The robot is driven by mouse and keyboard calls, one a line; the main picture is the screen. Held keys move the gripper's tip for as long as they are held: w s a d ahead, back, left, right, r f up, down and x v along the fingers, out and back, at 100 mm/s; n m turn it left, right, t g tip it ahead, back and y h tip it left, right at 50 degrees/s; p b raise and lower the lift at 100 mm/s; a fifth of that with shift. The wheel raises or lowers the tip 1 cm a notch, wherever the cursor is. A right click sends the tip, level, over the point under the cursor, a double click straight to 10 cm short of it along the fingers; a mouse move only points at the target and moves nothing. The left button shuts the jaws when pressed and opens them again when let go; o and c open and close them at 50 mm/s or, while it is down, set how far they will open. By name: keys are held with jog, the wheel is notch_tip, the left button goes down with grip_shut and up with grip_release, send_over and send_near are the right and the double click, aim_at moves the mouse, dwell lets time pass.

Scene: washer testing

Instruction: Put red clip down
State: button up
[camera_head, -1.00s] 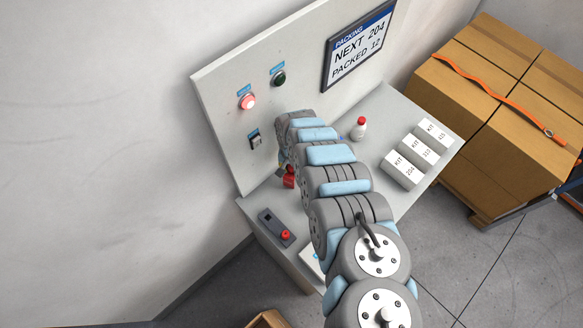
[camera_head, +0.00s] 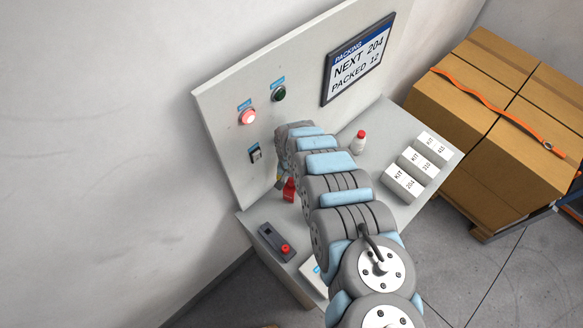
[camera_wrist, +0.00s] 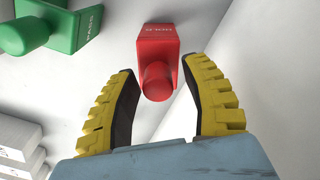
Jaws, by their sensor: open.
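The red clip (camera_wrist: 158,48), with white lettering on its block and a rounded knob, sits on the light surface in the wrist view. It also shows beside my arm in the head view (camera_head: 290,190). My gripper (camera_wrist: 160,70) is open, with yellow-and-black fingers spread apart. The clip's knob lies between and just beyond the fingertips, with visible gaps on both sides. In the head view my arm hides most of my gripper.
A green clip (camera_wrist: 55,25) stands left of the red one. White kit boxes (camera_head: 404,183) and a red-capped bottle (camera_head: 358,141) are on the bench. A control box (camera_head: 275,242) with a red button sits at the front left. An upright panel (camera_head: 225,100) rises behind.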

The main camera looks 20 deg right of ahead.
jog(key=shift+w+d+r, duration=0.1)
jog(key=shift+r, duration=1.4)
jog(key=shift+d+r, duration=0.1)
jog(key=shift+r, duration=3.85)
jog(key=shift+a, duration=0.1)
